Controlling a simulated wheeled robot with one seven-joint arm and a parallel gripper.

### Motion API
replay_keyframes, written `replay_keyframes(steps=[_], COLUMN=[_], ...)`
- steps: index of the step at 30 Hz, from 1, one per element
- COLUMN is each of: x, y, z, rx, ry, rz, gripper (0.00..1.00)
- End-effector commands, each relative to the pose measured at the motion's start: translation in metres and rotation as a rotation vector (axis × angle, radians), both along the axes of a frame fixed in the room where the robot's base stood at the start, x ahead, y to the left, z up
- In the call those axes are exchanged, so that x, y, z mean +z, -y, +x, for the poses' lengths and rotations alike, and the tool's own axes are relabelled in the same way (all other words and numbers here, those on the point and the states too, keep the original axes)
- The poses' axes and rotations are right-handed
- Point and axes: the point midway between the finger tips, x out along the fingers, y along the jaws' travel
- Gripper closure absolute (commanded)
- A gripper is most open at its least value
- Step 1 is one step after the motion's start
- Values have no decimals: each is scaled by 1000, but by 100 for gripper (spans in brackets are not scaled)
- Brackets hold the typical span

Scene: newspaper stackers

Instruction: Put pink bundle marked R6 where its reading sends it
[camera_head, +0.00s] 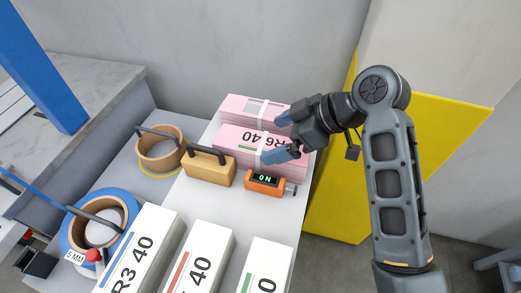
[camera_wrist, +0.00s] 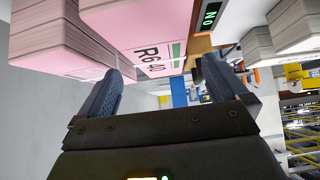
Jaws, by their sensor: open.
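The pink bundle marked R6 40 (camera_head: 232,139) lies on the pale table with a white band around it. Another pink bundle (camera_head: 238,104) lies behind R6, also banded. An orange gauge (camera_head: 266,184) in front of R6 has a lit green display that seems to read 0 N in the head view.
A wooden block with a dark handle (camera_head: 208,169) and a tan ring (camera_head: 160,152) stand left of R6. White bundles, including R3 40 (camera_head: 138,250), lie in front, beside a blue ring (camera_head: 74,222). A yellow panel (camera_head: 340,190) stands to the right.

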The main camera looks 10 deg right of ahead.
Motion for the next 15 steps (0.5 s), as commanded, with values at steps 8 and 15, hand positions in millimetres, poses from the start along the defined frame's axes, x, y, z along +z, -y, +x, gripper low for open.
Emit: replay_keyframes(steps=[8, 15], x=[-25, -28], y=[-23, -25], z=[11, 12], rx=[0, -1], ry=[-1, -1], rz=[1, 0], gripper=[0, 0])
